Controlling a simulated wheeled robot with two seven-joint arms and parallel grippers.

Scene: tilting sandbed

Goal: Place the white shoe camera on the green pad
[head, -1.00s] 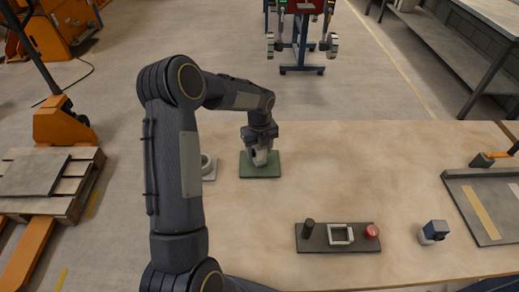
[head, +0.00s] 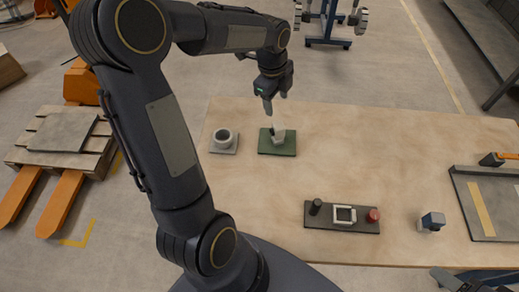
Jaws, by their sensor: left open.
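The white shoe camera (head: 279,136) sits on the green pad (head: 268,150), near the pad's middle. It is small, pale and seems to have a slanted shape. My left gripper (head: 269,104) is open and empty above and behind the pad, apart from the camera. Part of what looks like my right gripper (head: 455,282) shows at the bottom right edge; its fingers are not clear.
A grey ring on a square plate (head: 223,140) stands left of the pad. A dark board (head: 341,226) holds a black peg, a white square frame and a red knob. A blue and white block (head: 432,222) and a grey tray (head: 457,190) are at right. The table middle is clear.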

